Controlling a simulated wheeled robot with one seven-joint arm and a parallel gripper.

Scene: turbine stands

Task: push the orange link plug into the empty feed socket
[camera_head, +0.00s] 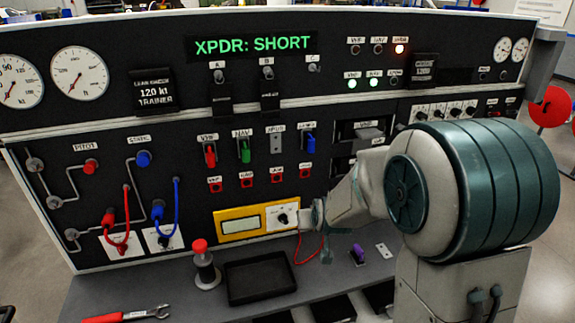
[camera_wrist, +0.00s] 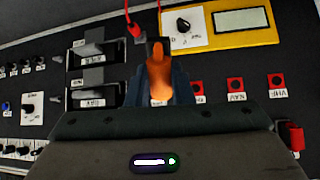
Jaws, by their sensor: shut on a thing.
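The orange link plug (camera_wrist: 160,82) is between the fingers of my gripper (camera_wrist: 163,90) in the wrist view, with the panel behind it. My gripper is shut on it. In the head view I cannot make out the plug or the fingertips near my arm. The row of feed sockets shows a red plug (camera_head: 210,155), a green plug (camera_head: 244,151) and a blue plug (camera_head: 310,144). The empty feed socket (camera_head: 276,143) is a bare grey plate between the green and blue plugs. I cannot see this socket clearly in the wrist view.
A yellow meter (camera_head: 230,225) with a red lead sits low on the panel. A black tray (camera_head: 262,278), a red-topped post (camera_head: 203,265), a purple plug (camera_head: 357,252) and a red-handled tool (camera_head: 125,314) are on the bench. Grey handles (camera_wrist: 93,48) project beside the gripper.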

